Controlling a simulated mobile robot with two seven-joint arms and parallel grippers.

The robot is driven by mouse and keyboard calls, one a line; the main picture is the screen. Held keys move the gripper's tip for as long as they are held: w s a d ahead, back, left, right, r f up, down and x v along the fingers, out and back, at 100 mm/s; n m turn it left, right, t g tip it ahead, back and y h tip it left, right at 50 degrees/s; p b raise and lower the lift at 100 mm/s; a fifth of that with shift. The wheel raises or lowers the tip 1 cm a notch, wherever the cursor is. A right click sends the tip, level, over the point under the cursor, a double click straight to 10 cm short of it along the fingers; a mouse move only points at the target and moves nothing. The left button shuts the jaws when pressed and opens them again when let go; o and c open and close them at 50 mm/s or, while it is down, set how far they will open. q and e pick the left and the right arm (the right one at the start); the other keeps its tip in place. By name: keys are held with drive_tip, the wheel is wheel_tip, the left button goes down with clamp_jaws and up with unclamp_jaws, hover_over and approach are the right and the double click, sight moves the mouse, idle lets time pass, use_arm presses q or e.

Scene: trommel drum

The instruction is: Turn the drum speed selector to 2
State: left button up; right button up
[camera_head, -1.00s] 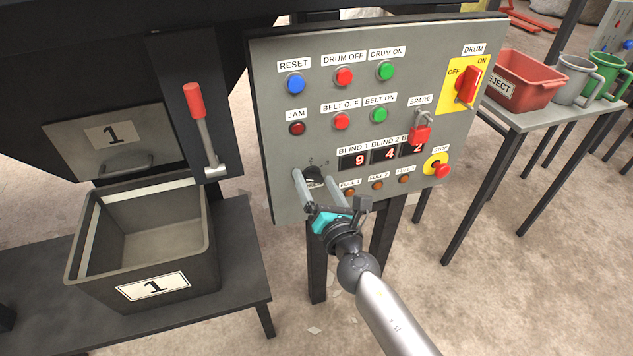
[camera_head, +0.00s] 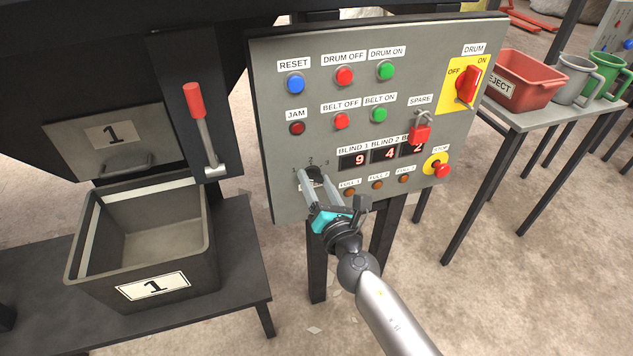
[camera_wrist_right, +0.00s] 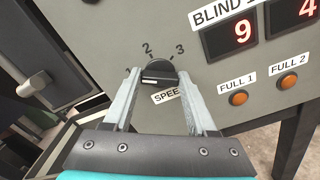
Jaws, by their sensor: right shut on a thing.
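The drum speed selector (camera_head: 314,174) is a black round knob at the lower left of the grey control panel (camera_head: 311,112), with the marks 1, 2 and 3 around its top. My right gripper (camera_head: 313,178) is shut on it, one finger on each side. In the right wrist view the knob (camera_wrist_right: 158,72) sits between the fingertips (camera_wrist_right: 158,80), above a partly covered "SPEED" label (camera_wrist_right: 167,97). Its white line lies nearly level in that view; which mark it points at I cannot tell for sure. My left gripper is not in view.
The "FULL" lamps (camera_head: 377,185) and number displays (camera_head: 384,154) are right of the knob. The red stop button (camera_head: 442,171) and a red padlock (camera_head: 420,133) stick out farther right. A lever (camera_head: 205,130) and a grey bin (camera_head: 210,235) are at the left.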

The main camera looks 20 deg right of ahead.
drive_tip(key=shift+m, duration=0.4)
drive_tip(key=m+b, duration=0.1)
drive_tip(key=m, duration=0.4)
drive_tip(key=shift+m, duration=1.2)
drive_tip(key=m, duration=0.2)
drive_tip(key=shift+m, duration=0.3)
drive_tip(key=shift+f+m, duration=0.1)
drive_tip(key=shift+m, duration=0.4)
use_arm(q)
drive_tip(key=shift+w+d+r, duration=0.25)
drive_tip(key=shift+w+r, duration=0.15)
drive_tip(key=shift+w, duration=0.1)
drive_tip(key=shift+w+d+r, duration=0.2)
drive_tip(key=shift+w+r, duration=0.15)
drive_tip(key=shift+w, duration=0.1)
